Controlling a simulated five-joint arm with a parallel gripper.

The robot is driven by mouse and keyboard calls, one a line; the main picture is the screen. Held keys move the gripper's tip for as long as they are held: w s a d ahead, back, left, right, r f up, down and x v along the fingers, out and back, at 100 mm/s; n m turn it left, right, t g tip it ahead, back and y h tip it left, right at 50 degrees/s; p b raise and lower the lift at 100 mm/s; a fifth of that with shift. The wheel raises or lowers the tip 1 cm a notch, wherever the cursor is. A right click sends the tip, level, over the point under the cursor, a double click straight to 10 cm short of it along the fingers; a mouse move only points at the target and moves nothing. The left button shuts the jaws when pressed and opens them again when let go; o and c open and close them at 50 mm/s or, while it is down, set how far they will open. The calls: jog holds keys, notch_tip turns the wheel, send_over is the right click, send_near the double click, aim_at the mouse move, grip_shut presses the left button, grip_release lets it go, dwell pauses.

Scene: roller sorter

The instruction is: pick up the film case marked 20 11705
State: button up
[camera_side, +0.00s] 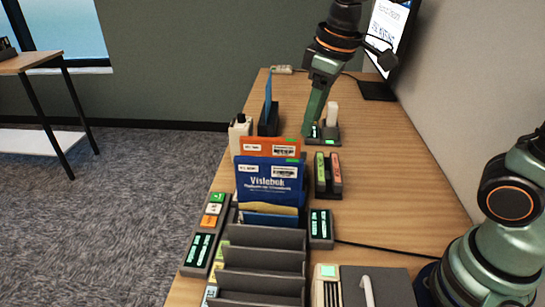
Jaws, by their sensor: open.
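I cannot read the marking 20 11705 on anything in the side view, so I cannot tell which item is that film case. My gripper (314,128) is open and points down at the far part of the table, by a small dark holder (331,139) with green labels. Its fingertips overlap the holder in the picture, and I cannot tell whether they touch it. A dark holder (321,188) with green- and red-labelled upright pieces stands nearer. A blue case (268,185) with white print stands upright in the grey slotted rack, with an orange one (262,147) behind it.
The grey rack (262,260) has several empty slots toward the front. Panels with green displays (320,226) (198,250) flank it. A white bottle (240,131) and a blue upright item (268,100) stand behind. A monitor (388,40) is at the back right. The table's right side (400,165) is clear.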

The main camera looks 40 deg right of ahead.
aim_at(269, 158)
jog(key=w+a+f+n+g, duration=0.1)
jog(key=a, duration=0.1)
jog(key=w+a+f+n, duration=0.1)
jog(key=w+a, duration=0.1)
jog(key=w+a+f+n+g, duration=0.1)
jog(key=a+n, duration=0.1)
jog(key=shift+w+a+f+g, duration=0.1)
jog(key=shift+w+a+g, duration=0.1)
jog(key=shift+a+g, duration=0.15)
notch_tip(269, 158, down, 6)
jog(key=shift+a+f, duration=0.1)
jog(key=shift+f, duration=0.15)
jog(key=shift+a+f, duration=0.15)
jog(key=shift+f, duration=1.2)
jog(key=shift+a+f, duration=0.1)
jog(key=shift+f, duration=1.25)
grip_shut()
